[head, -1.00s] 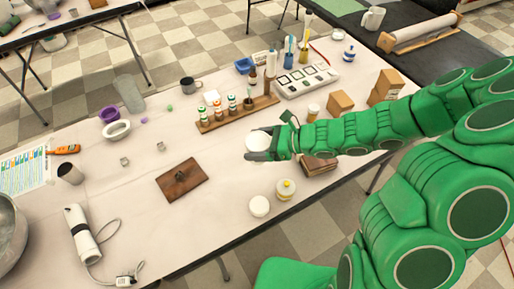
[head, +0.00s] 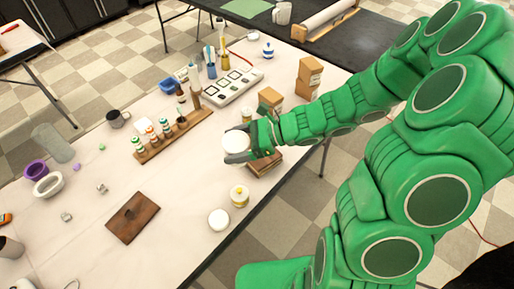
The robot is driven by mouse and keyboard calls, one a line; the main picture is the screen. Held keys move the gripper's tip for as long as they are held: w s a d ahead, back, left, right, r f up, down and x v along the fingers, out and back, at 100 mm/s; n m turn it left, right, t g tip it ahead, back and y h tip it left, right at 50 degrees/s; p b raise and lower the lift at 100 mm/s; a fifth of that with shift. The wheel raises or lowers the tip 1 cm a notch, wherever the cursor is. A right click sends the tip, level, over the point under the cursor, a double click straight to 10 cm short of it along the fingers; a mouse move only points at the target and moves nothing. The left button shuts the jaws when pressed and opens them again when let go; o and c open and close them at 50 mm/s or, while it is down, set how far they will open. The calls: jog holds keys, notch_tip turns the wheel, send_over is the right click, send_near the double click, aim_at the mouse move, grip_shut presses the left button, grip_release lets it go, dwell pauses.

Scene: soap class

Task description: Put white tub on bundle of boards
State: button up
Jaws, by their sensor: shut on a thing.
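A round white tub (head: 236,141) is held in my gripper (head: 238,150), above the table near its front edge. My gripper is shut on it, and its dark fingers show around the tub's near side. The bundle of boards (head: 265,165), a small brown stack, lies on the table just right of and below my gripper. My gripper and green forearm hide part of the stack. I cannot tell the tub's exact height above the boards.
A white round container (head: 219,219) and a yellow-white jar (head: 239,196) stand in front. A wooden rack of bottles (head: 174,137) is behind to the left. Cardboard boxes (head: 309,76) and a white sample tray (head: 232,88) stand farther back. A brown board (head: 132,217) lies left.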

jog(key=s+d+r+m+t, duration=0.1)
jog(key=s+d+r, duration=0.2)
jog(key=d, duration=0.6)
jog(key=shift+w+a+f, duration=0.45)
jog(key=shift+w+f, duration=1.15)
jog(key=shift+w, duration=0.75)
jog(key=shift+w+a+f, duration=0.4)
jog(key=shift+w+f, duration=1.25)
jog(key=shift+w, duration=0.7)
jog(key=shift+w+a+f, duration=0.45)
jog(key=shift+w+f, duration=1.15)
jog(key=shift+w, duration=0.75)
jog(key=shift+f, duration=1.55)
jog(key=shift+f, duration=0.1)
jog(key=o, duration=1)
jog(key=shift+c, duration=0.2)
